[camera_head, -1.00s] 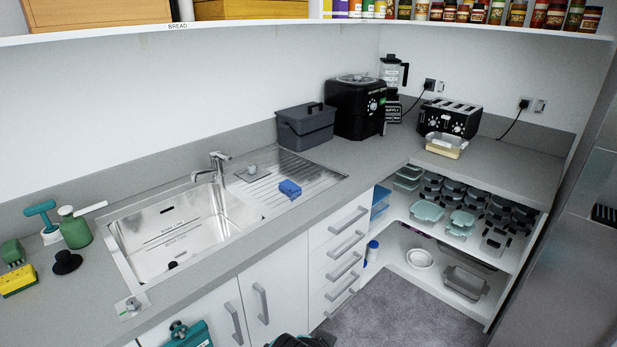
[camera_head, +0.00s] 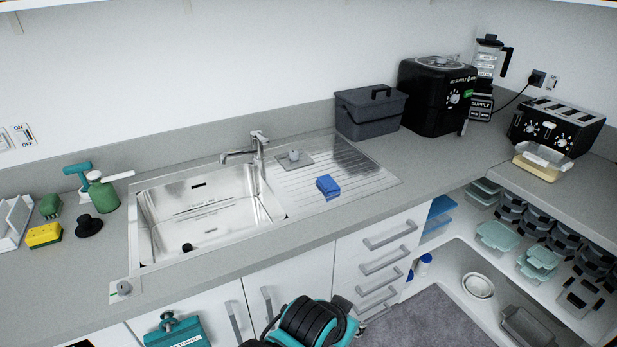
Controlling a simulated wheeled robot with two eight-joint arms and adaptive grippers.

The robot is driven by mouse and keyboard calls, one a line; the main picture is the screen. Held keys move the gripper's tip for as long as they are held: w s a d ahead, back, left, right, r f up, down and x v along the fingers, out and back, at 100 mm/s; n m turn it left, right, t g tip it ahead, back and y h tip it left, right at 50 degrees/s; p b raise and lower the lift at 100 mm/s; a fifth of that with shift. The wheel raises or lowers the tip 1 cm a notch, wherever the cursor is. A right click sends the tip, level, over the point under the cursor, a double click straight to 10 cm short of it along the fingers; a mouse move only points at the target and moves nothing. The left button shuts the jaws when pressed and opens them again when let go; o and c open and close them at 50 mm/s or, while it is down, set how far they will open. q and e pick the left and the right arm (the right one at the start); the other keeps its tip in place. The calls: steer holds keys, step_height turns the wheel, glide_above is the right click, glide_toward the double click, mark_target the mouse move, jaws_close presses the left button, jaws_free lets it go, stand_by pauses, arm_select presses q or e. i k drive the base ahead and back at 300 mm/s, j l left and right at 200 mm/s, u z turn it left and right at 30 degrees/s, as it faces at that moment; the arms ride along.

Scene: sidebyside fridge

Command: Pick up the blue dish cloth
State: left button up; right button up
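The blue dish cloth (camera_head: 328,187) is a small, folded, bright blue block. It lies on the ribbed steel drainboard (camera_head: 365,184), right of the sink basin (camera_head: 205,215) and near the drainboard's front edge. Nothing covers it and nothing touches it from above.
A dark grey bin (camera_head: 370,115) is farther back. The counter right of the drainboard is clear.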

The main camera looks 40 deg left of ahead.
mark_target(326, 183)
steer(key=i+u, duration=0.15)
steer(key=u, duration=0.25)
steer(key=i+u, duration=0.15)
steer(key=u, duration=0.25)
steer(key=i+l+u, duration=0.1)
steer(key=u, duration=0.35)
steer(key=i+l+u, duration=0.15)
steer(key=u, duration=0.25)
